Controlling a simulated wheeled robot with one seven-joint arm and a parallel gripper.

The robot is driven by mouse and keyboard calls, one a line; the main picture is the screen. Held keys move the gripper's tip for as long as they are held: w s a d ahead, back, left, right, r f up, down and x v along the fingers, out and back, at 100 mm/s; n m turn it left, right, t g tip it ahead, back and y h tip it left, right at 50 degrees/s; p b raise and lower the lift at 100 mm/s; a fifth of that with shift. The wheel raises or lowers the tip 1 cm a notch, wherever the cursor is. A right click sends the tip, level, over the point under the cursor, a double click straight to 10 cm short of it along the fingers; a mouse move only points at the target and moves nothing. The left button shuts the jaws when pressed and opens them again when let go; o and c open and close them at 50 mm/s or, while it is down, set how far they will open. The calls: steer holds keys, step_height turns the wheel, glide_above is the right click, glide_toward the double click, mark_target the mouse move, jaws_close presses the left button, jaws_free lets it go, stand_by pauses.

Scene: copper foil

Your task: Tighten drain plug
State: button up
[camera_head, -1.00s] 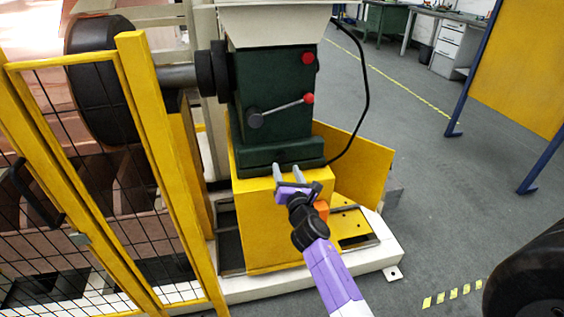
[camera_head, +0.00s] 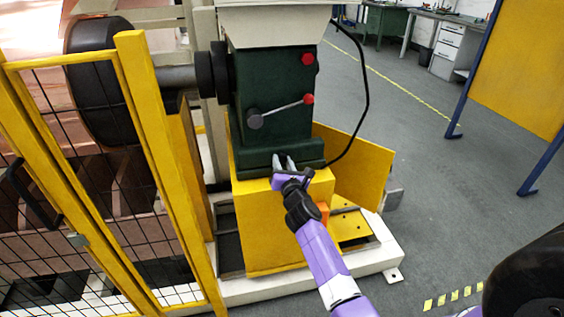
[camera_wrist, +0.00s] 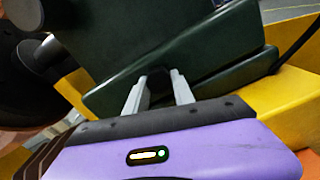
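The drain plug shows only as a small dark shape (camera_wrist: 159,77) low on the face of the dark green housing (camera_head: 272,100). It lies between the tips of my two grey fingers in the wrist view. In the head view my gripper (camera_head: 284,161) points up at the housing's lower flange, and the fingers cover most of the plug. The gripper (camera_wrist: 159,76) also shows at the centre of the wrist view, a narrow gap between its fingers. I cannot tell whether they touch the plug.
A yellow base (camera_head: 262,222) stands under the housing, with an open yellow panel (camera_head: 358,170) to its right. A lever with a red knob (camera_head: 308,99) sticks out above my gripper. A yellow mesh guard (camera_head: 150,160) stands on the left.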

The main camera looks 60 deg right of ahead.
jaws_close()
steer(key=shift+m, duration=0.3)
